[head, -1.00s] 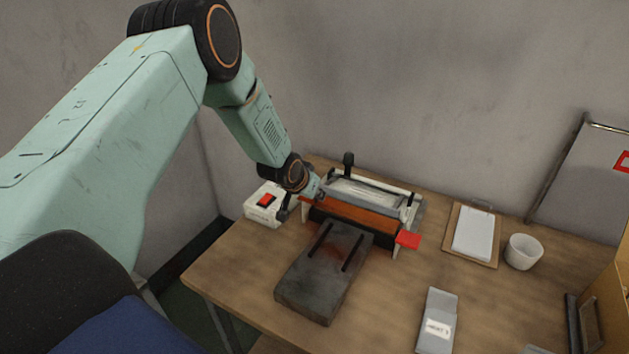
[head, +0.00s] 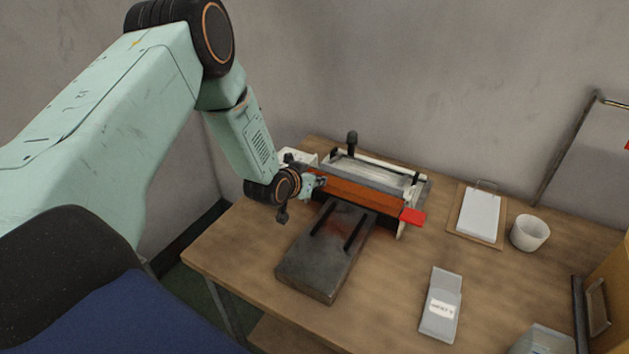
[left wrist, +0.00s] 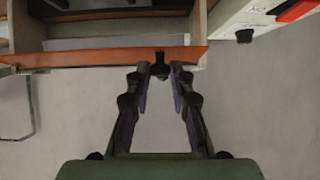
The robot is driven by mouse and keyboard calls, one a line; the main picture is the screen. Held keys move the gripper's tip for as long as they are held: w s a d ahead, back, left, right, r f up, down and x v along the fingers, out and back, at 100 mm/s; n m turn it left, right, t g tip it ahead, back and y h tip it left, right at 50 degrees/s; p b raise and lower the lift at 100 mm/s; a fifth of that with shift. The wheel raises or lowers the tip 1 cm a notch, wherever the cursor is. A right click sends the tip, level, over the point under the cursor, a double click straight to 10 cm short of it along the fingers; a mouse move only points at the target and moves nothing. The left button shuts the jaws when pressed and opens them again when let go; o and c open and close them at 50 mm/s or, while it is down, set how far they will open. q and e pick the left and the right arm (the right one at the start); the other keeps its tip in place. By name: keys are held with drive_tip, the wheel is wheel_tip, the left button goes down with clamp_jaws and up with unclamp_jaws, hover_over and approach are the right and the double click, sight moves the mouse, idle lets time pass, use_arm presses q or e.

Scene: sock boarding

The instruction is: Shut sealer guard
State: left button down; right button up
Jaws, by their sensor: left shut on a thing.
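The sealer (head: 413,197) stands at the back of the table, with a white frame and a red tab at its right end. Its orange guard (head: 355,193) runs along the front. In the left wrist view the guard (left wrist: 100,58) spans the top as an orange-edged panel, with a small dark knob (left wrist: 160,70) at its edge. My left gripper (left wrist: 161,76) is shut on that knob. In the head view my left gripper (head: 318,183) is at the left end of the guard, its wrist in front of the sealer's white box. My right gripper is not in view.
A dark grey slab (head: 325,265) with two black rails lies in front of the sealer. A grey packet (head: 440,305), a clipboard (head: 479,214) and a white cup (head: 529,233) are to the right. The wall is close behind the table.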

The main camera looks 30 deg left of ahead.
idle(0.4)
use_arm(q)
drive_tip(key=c, duration=1.2)
unclamp_jaws()
drive_tip(key=v, duration=1.2)
